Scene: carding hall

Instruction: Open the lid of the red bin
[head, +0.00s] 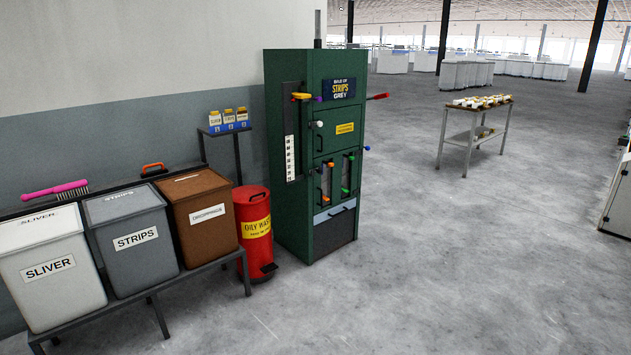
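The red bin (255,244) stands on the floor between the brown bin and the green cabinet. It is a round upright bin with a yellow label reading "OILY WASTE" and a dark pedal at its foot. Its red lid (250,193) lies on top and looks closed. Neither of my grippers shows in the head view.
A low rack (205,272) at the left holds a white bin (50,290), a grey bin (138,264) and a brown bin (203,241). The green cabinet (290,215) stands close right of the red bin, with levers sticking out. Floor in front is clear.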

